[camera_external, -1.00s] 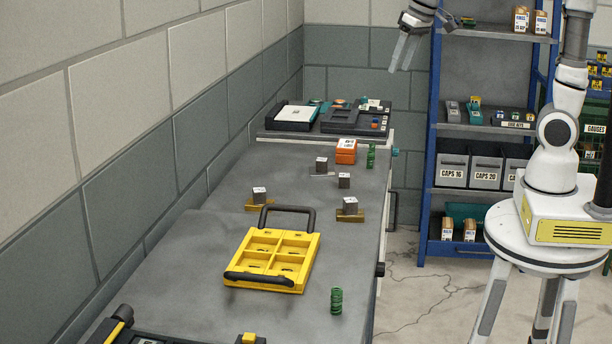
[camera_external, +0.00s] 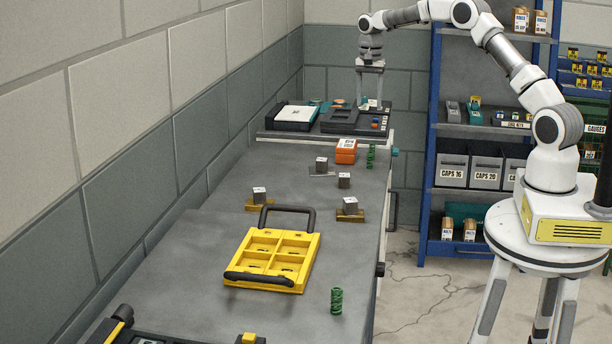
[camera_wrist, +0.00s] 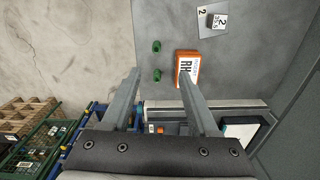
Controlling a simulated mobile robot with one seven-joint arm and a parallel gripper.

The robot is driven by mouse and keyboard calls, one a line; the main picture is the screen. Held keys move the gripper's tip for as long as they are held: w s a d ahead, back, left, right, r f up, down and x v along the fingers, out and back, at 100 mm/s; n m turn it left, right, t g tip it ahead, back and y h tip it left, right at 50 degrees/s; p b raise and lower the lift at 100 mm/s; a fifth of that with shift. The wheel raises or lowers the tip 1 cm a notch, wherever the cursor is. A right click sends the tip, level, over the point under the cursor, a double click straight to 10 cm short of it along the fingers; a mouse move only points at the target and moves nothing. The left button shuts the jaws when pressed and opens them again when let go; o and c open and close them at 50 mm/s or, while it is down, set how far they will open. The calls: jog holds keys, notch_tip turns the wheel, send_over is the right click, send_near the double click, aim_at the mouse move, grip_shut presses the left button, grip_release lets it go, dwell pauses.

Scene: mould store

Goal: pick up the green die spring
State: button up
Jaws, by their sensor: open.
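Two green die springs stand near the orange box; in the wrist view one (camera_wrist: 157,75) shows between my fingertips in the picture and the other (camera_wrist: 156,46) above it. In the external view they overlap into one green shape (camera_external: 371,156) right of the box. Another green spring (camera_external: 336,300) stands upright at the near right of the bench, by the yellow tray. My gripper (camera_external: 369,105) is open and empty, pointing down above the dark trays at the bench's far end. It also shows in the wrist view (camera_wrist: 159,73), apart from the springs.
The orange box (camera_external: 346,151) stands close left of the far springs. Small metal blocks, such as one (camera_external: 344,180), stand mid-bench. The yellow tray (camera_external: 312,262) with black handles lies nearer. A dark tray (camera_external: 341,119) is below my gripper. Blue shelving (camera_external: 434,150) stands right.

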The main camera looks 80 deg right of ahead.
jog(key=d+f, duration=0.1)
send_near(370, 153)
jog(key=f, duration=0.5)
jog(key=shift+w+d+f, duration=0.2)
jog(key=shift+d+f, duration=0.1)
jog(key=shift+d, duration=0.05)
jog(key=shift+s+f+p, duration=0.2)
jog(key=shift+f+p, duration=0.5)
jog(key=shift+f, duration=2)
jog(key=shift+c, duration=0.2)
grip_shut()
